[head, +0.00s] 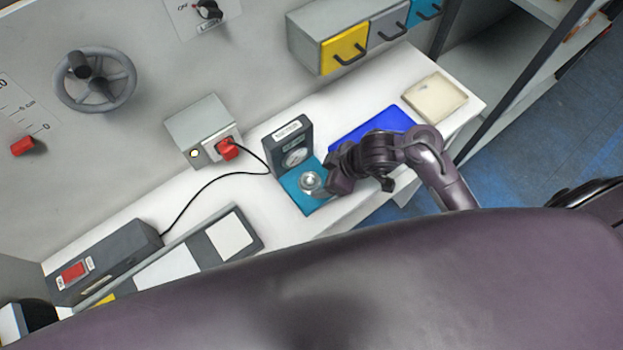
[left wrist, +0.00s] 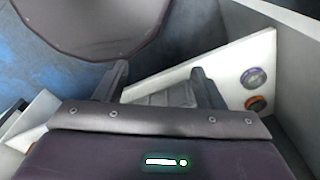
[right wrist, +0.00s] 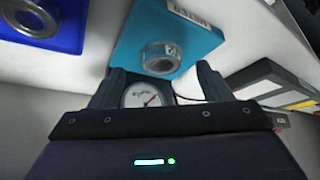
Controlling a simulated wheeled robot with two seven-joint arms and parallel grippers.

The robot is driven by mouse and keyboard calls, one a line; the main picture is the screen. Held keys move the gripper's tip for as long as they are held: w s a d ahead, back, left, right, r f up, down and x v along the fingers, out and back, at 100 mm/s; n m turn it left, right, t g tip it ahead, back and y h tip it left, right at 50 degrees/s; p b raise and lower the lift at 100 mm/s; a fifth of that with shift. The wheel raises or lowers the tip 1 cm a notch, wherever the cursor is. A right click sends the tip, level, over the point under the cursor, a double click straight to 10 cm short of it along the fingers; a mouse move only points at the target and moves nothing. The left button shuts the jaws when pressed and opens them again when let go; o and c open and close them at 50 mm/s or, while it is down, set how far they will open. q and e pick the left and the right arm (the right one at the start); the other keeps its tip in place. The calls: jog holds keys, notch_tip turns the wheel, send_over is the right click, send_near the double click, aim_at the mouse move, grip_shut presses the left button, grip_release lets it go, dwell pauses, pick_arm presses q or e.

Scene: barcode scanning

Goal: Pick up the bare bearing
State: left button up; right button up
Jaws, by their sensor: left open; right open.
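A metal ring-shaped bearing (head: 311,182) sits on a teal pad (head: 292,188) in front of the dark gauge. In the right wrist view this bearing (right wrist: 161,58) has a small pale mark or label on its side. A second metal bearing (right wrist: 30,17) lies on a blue mat (right wrist: 68,38) at the upper left of that view; no label shows on its visible part. It is hidden in the head view. My right gripper (right wrist: 160,72) is open and empty, its fingers apart near the teal pad. My left gripper (left wrist: 158,72) is open and empty, away from both bearings.
The dark gauge (head: 287,145) stands behind the teal pad. A black cable (head: 195,192) runs across the white table. A cream tray (head: 435,97) lies beyond the blue mat, and a dark box with a red switch (head: 105,264) stands at the left.

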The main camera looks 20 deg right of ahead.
aim_at(311, 180)
jog(key=shift+w+a+f, duration=0.35)
jog(key=shift+a+f, duration=0.2)
jog(key=shift+f, duration=0.05)
jog(key=shift+w+a+f, duration=0.35)
jog(key=shift+a+f, duration=0.15)
jog(key=shift+f, duration=0.05)
jog(key=shift+w+a+f, duration=0.1)
jog(key=shift+a+f, duration=0.1)
jog(key=shift+f, duration=0.15)
jog(key=shift+d, duration=0.1)
jog(key=shift+c, duration=1.3)
jog(key=c, duration=0.9)
pick_arm(q)
jog(key=shift+w+a+r, duration=0.1)
jog(key=shift+w+a, duration=0.65)
jog(key=shift+a, duration=0.15)
pick_arm(e)
jog(key=shift+c, duration=0.3)
pick_arm(q)
jog(key=shift+a, duration=0.1)
pick_arm(e)
jog(key=shift+r, duration=0.1)
